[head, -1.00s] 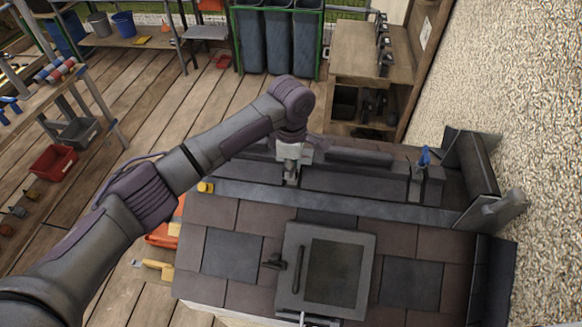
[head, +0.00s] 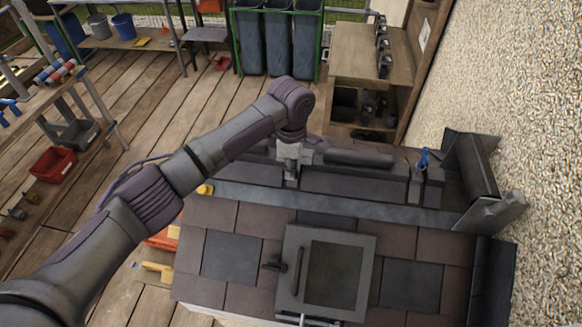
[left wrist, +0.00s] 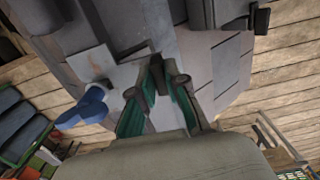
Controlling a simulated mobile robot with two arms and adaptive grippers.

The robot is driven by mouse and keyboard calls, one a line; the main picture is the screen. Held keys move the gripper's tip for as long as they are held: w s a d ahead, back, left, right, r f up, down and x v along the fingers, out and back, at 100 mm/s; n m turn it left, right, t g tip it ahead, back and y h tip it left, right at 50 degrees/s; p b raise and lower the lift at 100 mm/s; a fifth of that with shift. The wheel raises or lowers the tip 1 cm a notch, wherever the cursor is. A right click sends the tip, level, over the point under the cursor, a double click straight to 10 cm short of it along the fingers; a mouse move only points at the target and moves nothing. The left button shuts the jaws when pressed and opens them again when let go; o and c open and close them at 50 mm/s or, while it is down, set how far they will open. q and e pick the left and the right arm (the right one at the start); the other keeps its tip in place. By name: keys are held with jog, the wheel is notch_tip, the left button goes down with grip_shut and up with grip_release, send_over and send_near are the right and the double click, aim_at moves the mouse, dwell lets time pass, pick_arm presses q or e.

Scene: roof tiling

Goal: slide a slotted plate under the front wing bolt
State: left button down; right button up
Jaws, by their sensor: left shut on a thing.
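My left gripper (head: 291,178) is low over the ridge behind the roof tiles; it also shows in the left wrist view (left wrist: 161,75). Its green-padded fingers are shut on what looks like the slotted plate, a light grey flat piece (left wrist: 125,78) beside the fingertips. I cannot make out its slot. A blue wing bolt (left wrist: 85,106) stands left of the fingers in the left wrist view, near the plate; whether the plate lies under it cannot be told. Another blue wing bolt (head: 423,160) stands at the right end of the ridge. My right gripper is not in view.
A roof hatch (head: 368,270) with a handle lies in front of the ridge among dark tiles. A raised dark end piece (head: 473,165) bounds the right side. Bins (head: 280,42) and a wooden shelf (head: 362,52) stand behind.

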pick_arm(q)
jog(key=shift+w, duration=0.1)
dwell(0.3)
jog(key=c, duration=1.1)
grip_release()
jog(key=shift+r, duration=3.05)
jog(key=shift+f, duration=0.1)
